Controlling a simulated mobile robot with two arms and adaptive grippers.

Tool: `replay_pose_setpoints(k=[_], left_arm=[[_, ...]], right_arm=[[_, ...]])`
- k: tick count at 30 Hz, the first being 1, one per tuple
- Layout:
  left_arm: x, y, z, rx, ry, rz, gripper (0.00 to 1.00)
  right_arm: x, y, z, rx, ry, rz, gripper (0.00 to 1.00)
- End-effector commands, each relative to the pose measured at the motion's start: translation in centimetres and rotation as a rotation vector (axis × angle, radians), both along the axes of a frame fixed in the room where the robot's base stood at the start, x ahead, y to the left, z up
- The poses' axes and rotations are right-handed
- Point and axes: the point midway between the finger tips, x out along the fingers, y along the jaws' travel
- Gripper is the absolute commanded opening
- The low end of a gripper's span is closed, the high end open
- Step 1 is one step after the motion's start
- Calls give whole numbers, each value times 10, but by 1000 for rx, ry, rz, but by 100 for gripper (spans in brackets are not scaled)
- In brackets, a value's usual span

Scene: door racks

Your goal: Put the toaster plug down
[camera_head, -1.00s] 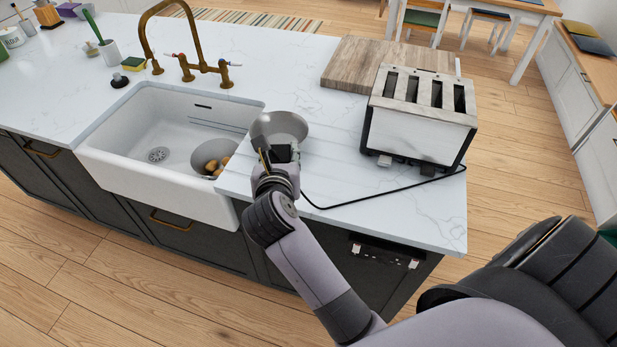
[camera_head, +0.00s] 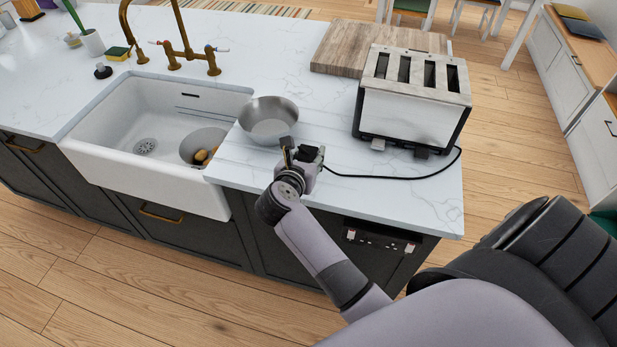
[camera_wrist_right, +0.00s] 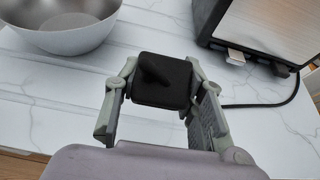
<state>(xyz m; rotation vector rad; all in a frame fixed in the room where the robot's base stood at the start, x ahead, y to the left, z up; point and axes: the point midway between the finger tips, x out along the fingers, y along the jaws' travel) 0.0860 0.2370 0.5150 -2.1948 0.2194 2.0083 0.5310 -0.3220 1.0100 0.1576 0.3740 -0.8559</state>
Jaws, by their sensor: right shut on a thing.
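My right gripper (camera_head: 302,152) is just in front and to the right of the metal bowl, at the counter's front edge. It is shut on the toaster plug (camera_wrist_right: 163,80), a black square block between its two fingers in the right wrist view. A black cord (camera_head: 395,178) runs from it across the counter to the toaster (camera_head: 412,112), a four-slot metal one at the right. I cannot tell whether the plug touches the counter (camera_head: 440,205). My left gripper is not in view.
The metal bowl (camera_head: 268,118) stands beside the white sink (camera_head: 125,115). A wooden board (camera_head: 345,48) lies behind the toaster. A socket panel (camera_head: 375,240) is on the island's dark front. The marble between gripper and toaster is clear except for the cord.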

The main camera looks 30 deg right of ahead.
Motion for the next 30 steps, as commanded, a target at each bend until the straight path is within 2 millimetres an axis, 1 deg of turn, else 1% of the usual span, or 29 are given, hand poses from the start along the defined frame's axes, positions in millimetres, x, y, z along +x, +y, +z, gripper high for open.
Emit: replay_pose_setpoints(k=[1, 8, 15, 17, 24, 30], left_arm=[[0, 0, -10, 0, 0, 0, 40], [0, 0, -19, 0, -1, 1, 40], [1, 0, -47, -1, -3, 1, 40], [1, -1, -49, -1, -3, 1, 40], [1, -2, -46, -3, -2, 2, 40], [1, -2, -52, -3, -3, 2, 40]], right_arm=[[0, -1, -11, -2, -1, 0, 0], [0, 0, -23, 0, -2, 1, 0], [0, 0, -58, -1, 0, 1, 0], [0, 0, -60, -1, -1, 1, 0], [0, 0, -58, 1, -1, 1, 0], [0, 0, -65, 2, 0, 1, 0]])
